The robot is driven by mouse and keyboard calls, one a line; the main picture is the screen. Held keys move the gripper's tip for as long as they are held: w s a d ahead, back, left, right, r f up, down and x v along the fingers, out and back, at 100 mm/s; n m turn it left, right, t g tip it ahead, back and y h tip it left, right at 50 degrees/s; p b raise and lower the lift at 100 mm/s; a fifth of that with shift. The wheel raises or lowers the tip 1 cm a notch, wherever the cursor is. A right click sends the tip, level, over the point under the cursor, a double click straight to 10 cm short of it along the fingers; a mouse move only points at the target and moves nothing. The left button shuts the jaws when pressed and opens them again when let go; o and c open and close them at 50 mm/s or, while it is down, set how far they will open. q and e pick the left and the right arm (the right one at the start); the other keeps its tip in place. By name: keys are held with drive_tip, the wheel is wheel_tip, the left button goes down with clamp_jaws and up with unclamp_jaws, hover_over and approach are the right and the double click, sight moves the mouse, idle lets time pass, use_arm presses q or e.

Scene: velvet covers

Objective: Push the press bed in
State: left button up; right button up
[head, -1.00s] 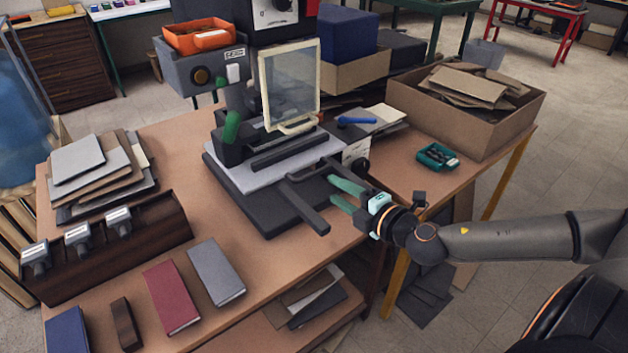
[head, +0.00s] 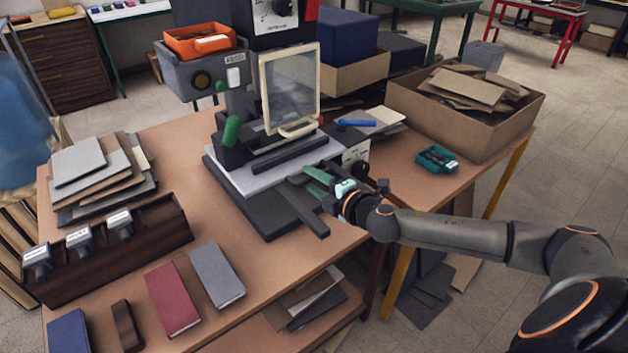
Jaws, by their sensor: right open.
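The press (head: 231,135) stands on the workbench, with a clear framed guard (head: 290,88) at its front. Its bed shows as a pale grey plate (head: 238,178) on a dark slab (head: 262,220). Dark bars lie on it, and one bar (head: 306,214) sticks out toward the front right. My right gripper (head: 308,180) is at the bed's right front edge, by the root of that bar. Its green fingers are open with nothing seen between them. Whether they touch the bed is hard to tell. My left gripper is out of view.
A dark rack with several stamps (head: 150,240), stacked boards (head: 80,165) and small books (head: 216,275) lie to the left. A cardboard box (head: 450,125) and a green tray (head: 436,160) stand to the right. Bare bench top lies in front of the press.

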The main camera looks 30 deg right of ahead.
clamp_jaws()
idle(0.3)
idle(1.1)
